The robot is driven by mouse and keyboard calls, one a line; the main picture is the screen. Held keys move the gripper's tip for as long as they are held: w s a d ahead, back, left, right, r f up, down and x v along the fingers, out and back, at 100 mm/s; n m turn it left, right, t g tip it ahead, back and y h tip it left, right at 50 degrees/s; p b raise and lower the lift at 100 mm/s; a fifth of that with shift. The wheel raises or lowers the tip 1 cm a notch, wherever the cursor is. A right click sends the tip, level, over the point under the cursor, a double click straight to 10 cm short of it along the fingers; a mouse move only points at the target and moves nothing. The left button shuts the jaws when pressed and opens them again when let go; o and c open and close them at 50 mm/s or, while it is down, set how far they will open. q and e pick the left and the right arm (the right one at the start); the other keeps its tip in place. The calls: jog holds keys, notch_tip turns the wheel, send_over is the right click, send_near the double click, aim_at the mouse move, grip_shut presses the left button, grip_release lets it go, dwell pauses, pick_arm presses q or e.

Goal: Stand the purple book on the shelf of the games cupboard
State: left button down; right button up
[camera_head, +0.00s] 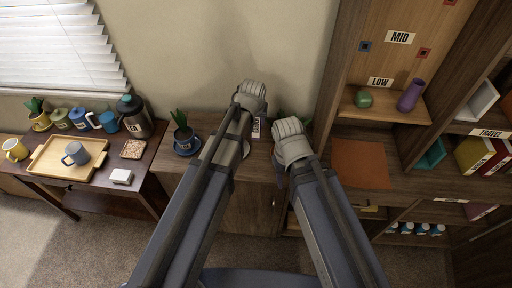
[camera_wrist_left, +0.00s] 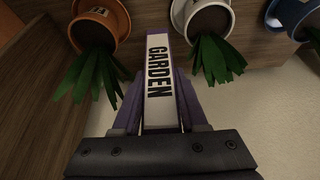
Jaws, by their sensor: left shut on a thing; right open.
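The purple book (camera_wrist_left: 160,85) has a white spine label reading GARDEN, seen in the left wrist view. My left gripper (camera_wrist_left: 160,120) is shut on it, with a finger on each side. In the head view my left gripper (camera_head: 251,97) is above the low wooden cabinet (camera_head: 250,205), and the book's white label (camera_head: 257,128) shows small beside it. My right gripper (camera_head: 289,132) is lower and to the right, open; its fingers are mostly hidden by the wrist. No label reading games is legible, so I cannot tell which unit is the games cupboard.
Potted plants stand close to the book: an orange pot (camera_wrist_left: 100,25) and a white pot (camera_wrist_left: 205,18). Tall shelving (camera_head: 345,75) on the right holds a purple vase (camera_head: 411,95), a green object (camera_head: 362,99) and TRAVEL books (camera_head: 475,153). A side table with mugs (camera_head: 75,153) stands left.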

aim_at(256, 138)
pick_arm(q)
notch_tip(256, 138, down, 6)
jog(key=b, duration=0.5)
jog(key=shift+f, duration=0.25)
notch_tip(256, 138, down, 4)
jog(key=b, duration=0.4)
jog(key=shift+f, duration=0.1)
jog(key=shift+f+b, duration=0.15)
jog(key=shift+b, duration=0.2)
jog(key=shift+c, duration=2.2)
grip_release()
